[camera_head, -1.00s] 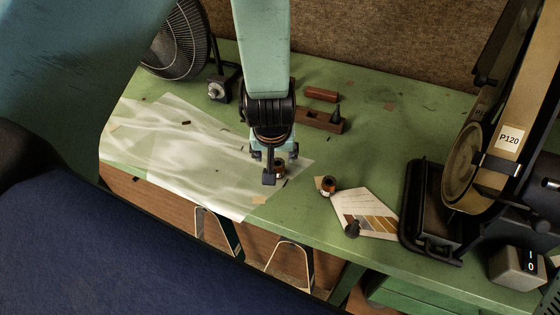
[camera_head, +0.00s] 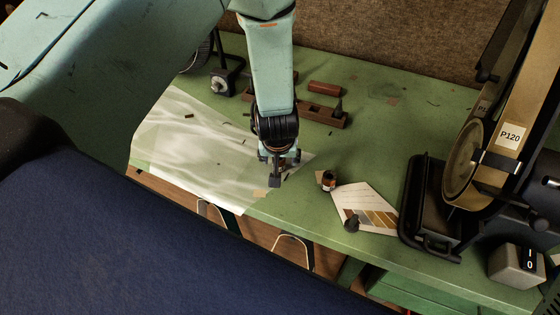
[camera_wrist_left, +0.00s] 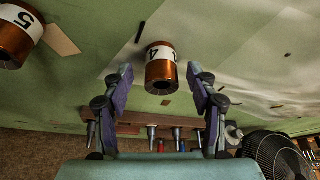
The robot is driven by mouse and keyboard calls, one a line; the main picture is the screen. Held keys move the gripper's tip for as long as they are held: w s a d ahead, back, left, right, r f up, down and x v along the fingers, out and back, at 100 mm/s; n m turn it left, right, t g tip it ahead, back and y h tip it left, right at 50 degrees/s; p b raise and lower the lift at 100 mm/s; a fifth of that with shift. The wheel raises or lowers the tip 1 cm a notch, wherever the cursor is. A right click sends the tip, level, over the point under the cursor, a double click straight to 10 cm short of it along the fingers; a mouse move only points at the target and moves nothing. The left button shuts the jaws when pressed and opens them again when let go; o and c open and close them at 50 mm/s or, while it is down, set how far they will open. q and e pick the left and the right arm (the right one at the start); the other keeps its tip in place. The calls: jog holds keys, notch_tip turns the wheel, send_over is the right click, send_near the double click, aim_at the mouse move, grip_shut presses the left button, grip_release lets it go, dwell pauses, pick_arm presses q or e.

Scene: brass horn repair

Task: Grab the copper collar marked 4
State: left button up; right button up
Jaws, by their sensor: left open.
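A copper collar with a white band (camera_wrist_left: 160,70) shows in the left wrist view; the digit on the band looks like a 4. It lies between the two spread fingers of my left gripper (camera_wrist_left: 159,76), with a gap on each side. In the head view my left gripper (camera_head: 278,172) is low over the right end of the translucent sheet and hides this collar. A second copper collar, marked 5 (camera_wrist_left: 18,36), is at the upper left of the wrist view; a collar also stands right of the gripper in the head view (camera_head: 328,181). My right gripper is not in view.
The translucent sheet (camera_head: 190,150) lies on the green bench (camera_head: 390,140). A colour card (camera_head: 366,207) lies right of the gripper, before a belt sander (camera_head: 470,170). A wooden plane (camera_head: 324,115) and a brown block (camera_head: 325,88) lie behind the gripper.

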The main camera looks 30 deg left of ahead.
pick_arm(q)
jog(key=shift+a, duration=0.2)
jog(key=shift+c, duration=0.8)
jog(key=shift+d, duration=0.2)
jog(key=c, duration=0.4)
jog(key=shift+a, duration=0.2)
jog(key=c, duration=0.6)
grip_shut()
jog(key=shift+d, duration=0.1)
